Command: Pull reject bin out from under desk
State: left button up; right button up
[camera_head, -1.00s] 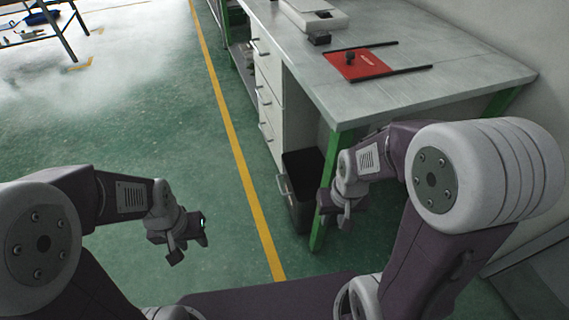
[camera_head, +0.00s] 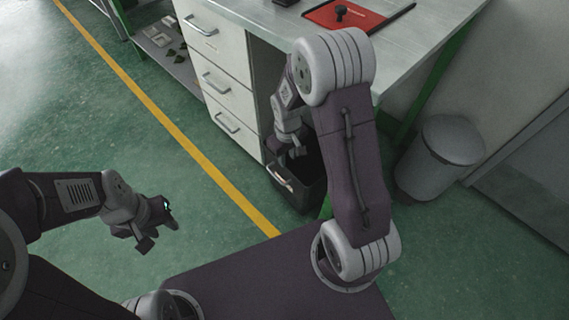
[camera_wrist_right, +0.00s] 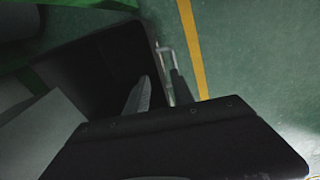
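The reject bin (camera_head: 306,190) is a black open-topped box on the floor beside the drawers, partly under the desk (camera_head: 262,20). Its pale handle (camera_head: 280,179) is on the side facing the aisle. My right gripper (camera_head: 290,150) points down over the bin. In the right wrist view, the bin (camera_wrist_right: 95,60) fills the upper left, and the open right fingers (camera_wrist_right: 162,82) are apart, one on the bin's inner side and one on the outer side near the handle (camera_wrist_right: 165,58). Contact cannot be told. My left gripper (camera_head: 160,234) is open and empty over the floor.
White drawers (camera_head: 222,80) stand left of the bin. A grey trash can (camera_head: 440,160) stands farther right. The green floor (camera_head: 215,215) by the yellow line (camera_head: 175,135) is clear.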

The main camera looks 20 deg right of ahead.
send_over(289, 176)
jog(key=shift+n+g, duration=0.3)
notch_tip(289, 176, down, 6)
jog(key=shift+w+a+f+b, duration=0.1)
jog(key=shift+w+b, duration=0.05)
jog(key=shift+b, duration=0.3)
notch_tip(289, 176, down, 9)
jog(key=b, duration=0.6)
jog(key=shift+b, duration=0.4)
grip_shut()
